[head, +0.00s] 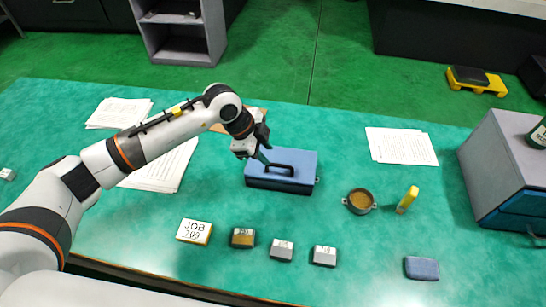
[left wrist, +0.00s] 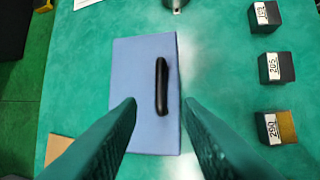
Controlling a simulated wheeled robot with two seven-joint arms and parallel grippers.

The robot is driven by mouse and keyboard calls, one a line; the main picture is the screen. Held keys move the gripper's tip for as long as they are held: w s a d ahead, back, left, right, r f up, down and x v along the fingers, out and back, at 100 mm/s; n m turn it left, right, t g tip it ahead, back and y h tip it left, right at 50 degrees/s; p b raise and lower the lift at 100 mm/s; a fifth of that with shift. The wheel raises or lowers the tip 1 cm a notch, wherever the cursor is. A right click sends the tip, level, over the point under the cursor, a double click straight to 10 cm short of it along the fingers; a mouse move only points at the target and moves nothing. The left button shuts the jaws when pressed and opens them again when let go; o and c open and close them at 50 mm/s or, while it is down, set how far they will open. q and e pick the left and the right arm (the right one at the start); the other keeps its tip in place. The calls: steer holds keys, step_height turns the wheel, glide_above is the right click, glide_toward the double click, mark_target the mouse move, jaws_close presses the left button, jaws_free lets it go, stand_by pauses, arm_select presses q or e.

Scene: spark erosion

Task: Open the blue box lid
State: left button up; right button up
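The blue box (head: 301,160) sits shut on the green table, with a black handle (head: 280,168) on top of its lid. In the left wrist view the flat blue lid (left wrist: 140,70) and its black handle (left wrist: 161,86) show from above. My left gripper (head: 263,152) is above the left part of the box, close to the handle. In the left wrist view its two fingers (left wrist: 158,105) are spread, one on each side of the handle's line, with nothing between them. Whether a finger touches the lid cannot be told. My right gripper is out of view.
Small labelled blocks (head: 282,249) and a JOB card block (head: 194,231) lie in front of the box. To its right are a round pot (head: 359,201), a yellow-topped item (head: 407,200) and a grey cabinet (head: 500,160). Papers (head: 400,146) lie behind.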

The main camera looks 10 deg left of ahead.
mark_target(273, 161)
arm_select(q)
steer(key=shift+x, duration=2.75)
jaws_close()
